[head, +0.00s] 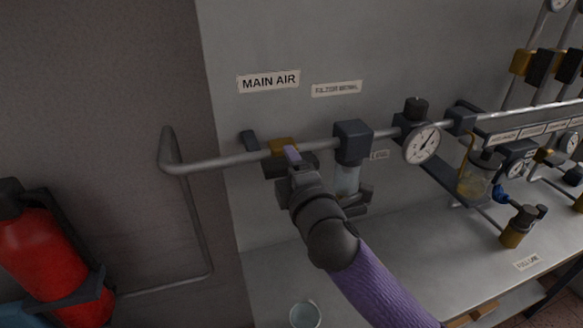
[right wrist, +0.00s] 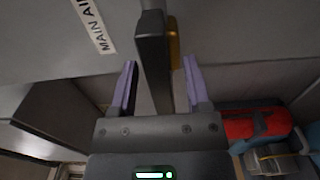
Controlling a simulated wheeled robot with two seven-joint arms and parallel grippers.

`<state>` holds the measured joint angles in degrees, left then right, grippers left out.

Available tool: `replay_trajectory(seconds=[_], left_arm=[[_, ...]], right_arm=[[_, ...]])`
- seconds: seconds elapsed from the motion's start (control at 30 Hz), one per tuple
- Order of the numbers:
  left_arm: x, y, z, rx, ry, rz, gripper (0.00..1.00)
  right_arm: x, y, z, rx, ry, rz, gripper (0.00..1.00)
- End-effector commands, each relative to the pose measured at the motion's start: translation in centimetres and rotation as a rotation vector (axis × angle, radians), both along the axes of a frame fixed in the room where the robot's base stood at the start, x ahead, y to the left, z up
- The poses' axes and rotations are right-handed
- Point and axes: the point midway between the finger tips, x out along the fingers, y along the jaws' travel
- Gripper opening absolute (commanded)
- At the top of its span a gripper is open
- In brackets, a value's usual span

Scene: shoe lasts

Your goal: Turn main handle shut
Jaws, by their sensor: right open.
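The main handle (right wrist: 152,55) is a dark flat lever in the right wrist view. It runs down between the two purple fingers of my right gripper (right wrist: 159,85), with a gap visible on each side. The gripper is open and not clamped on it. The brass valve body (head: 284,146) sits on the grey pipe below the MAIN AIR label (head: 268,81) in the head view. My right gripper (head: 293,158) is in front of this valve and hides much of it and the handle there. My left gripper is not in view.
A pressure gauge (head: 422,144) and a filter block (head: 353,142) sit along the pipe to the right. A red extinguisher (head: 45,255) stands at the left. A small cup (head: 305,315) is on the bench (head: 270,275) below.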

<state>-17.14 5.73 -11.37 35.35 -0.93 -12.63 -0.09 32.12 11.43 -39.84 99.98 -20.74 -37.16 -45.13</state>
Motion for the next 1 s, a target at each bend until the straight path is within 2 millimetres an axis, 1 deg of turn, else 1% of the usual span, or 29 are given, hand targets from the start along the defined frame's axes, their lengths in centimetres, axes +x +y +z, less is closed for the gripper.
replay_trajectory(seconds=[0.2, 0.37, 0.4, 0.5, 0.8, 1.0], left_arm=[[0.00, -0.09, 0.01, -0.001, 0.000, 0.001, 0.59], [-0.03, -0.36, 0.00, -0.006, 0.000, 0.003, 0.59], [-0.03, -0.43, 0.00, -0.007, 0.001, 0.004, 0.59], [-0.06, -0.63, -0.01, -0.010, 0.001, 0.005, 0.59], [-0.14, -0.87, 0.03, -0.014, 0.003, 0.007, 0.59], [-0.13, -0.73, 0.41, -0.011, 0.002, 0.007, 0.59]], right_arm=[[0.05, 0.00, 0.00, 0.001, 0.001, -0.001, 0.62], [0.04, -0.02, -0.01, 0.001, 0.001, -0.001, 0.28], [0.04, -0.02, -0.01, 0.001, 0.001, -0.001, 0.19], [0.04, -0.02, -0.02, 0.001, 0.001, -0.001, 0.00], [0.03, -0.02, -0.03, 0.007, 0.004, -0.001, 0.00], [0.02, -0.03, 0.00, 0.066, 0.026, -0.002, 0.00]])
